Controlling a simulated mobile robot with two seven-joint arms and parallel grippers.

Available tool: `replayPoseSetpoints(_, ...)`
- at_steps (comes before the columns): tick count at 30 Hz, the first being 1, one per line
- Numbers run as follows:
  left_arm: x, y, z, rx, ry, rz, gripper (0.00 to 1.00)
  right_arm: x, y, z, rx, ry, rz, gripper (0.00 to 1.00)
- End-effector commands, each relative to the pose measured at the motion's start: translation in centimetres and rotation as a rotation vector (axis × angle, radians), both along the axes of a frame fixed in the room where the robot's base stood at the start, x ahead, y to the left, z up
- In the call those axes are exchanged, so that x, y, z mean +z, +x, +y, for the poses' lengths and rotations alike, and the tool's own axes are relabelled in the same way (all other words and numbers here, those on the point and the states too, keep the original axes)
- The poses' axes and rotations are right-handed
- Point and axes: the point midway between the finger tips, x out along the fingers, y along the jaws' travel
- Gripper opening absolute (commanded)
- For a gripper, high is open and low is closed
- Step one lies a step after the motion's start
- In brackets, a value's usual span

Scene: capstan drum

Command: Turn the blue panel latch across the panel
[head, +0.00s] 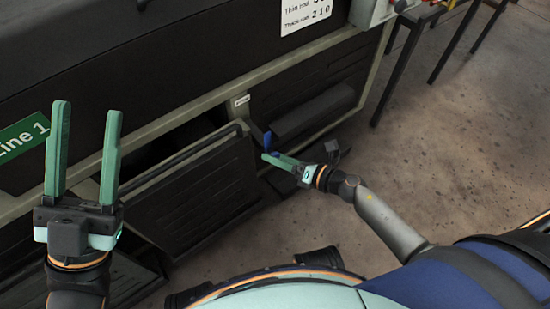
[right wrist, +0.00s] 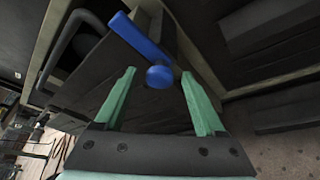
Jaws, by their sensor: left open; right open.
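The blue panel latch (head: 267,141) shows small in the head view, at the upper right corner of a dark ribbed panel (head: 195,195). In the right wrist view the latch is a blue bar (right wrist: 138,36) slanting from upper left to lower right, with a round blue knob (right wrist: 159,77). My right gripper (head: 272,160) is open at the latch. In the right wrist view the knob lies between its green fingertips (right wrist: 158,73), with a gap on each side; contact cannot be told. My left gripper (head: 88,108) is open and empty, raised at the left, away from the latch.
A dark bar handle (head: 185,155) runs along the panel's top edge; it also shows in the right wrist view (right wrist: 62,42). A dark ledge (head: 313,112) juts out right of the latch. A green sign (head: 22,137) is at left. Brown floor (head: 450,130) is open at right.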

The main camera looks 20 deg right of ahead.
Motion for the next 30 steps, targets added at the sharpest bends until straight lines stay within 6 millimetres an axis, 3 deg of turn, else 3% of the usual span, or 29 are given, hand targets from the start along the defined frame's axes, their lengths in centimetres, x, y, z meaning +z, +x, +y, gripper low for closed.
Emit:
replayPoseSetpoints(13, -0.37, 0.04, -0.06, 0.001, 0.004, 0.003, 0.50, -0.30, 0.93, 0.75, 0.000, 0.001, 0.001, 0.72)
replayPoseSetpoints(30, -0.38, 0.02, -0.07, 0.001, 0.002, 0.004, 0.50, -0.30, 0.88, 0.74, 0.000, 0.001, 0.001, 0.08)
